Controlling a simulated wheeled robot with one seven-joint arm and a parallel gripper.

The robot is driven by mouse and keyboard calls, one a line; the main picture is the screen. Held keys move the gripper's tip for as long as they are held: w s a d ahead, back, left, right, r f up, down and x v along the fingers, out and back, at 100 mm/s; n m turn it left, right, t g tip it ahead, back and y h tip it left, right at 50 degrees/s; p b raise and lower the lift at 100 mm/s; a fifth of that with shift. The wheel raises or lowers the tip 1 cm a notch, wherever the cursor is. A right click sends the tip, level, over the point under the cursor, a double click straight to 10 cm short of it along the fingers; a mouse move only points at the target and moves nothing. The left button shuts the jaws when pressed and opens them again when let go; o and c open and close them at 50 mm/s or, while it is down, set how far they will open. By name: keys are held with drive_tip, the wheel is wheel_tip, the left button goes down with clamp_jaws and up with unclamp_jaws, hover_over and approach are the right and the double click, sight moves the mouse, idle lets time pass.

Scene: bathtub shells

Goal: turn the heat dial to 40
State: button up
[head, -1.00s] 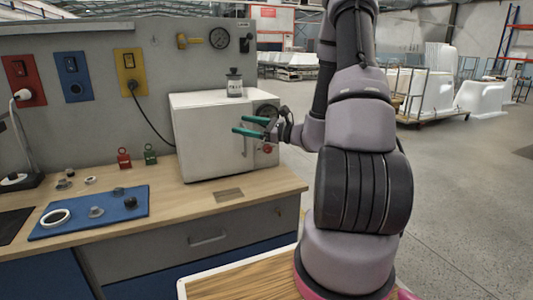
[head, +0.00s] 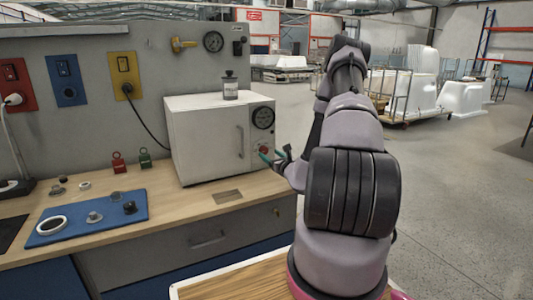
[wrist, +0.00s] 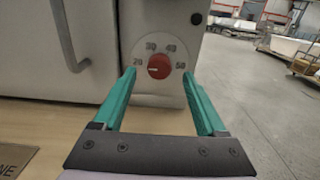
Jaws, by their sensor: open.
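The white oven (head: 207,140) stands on the bench, its red heat dial (head: 264,149) low on the right front panel. In the wrist view the red dial (wrist: 158,66) sits on a round grey plate marked 20, 30, 40 and 50. A small pale mark on the knob points left, toward 20. My gripper (head: 271,156) is at the dial in the head view. In the wrist view my gripper (wrist: 158,74) is open, its teal fingers on either side of the dial. I cannot tell whether they touch it.
The oven door handle (wrist: 69,38) is left of the dial. A round gauge (head: 263,117) sits above it, and a jar (head: 230,86) stands on the oven. A blue mat (head: 88,218) with small parts lies on the bench. The floor to the right is open.

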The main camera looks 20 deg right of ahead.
sight(265, 151)
drive_tip(key=shift+w, duration=1.85)
clamp_jaws()
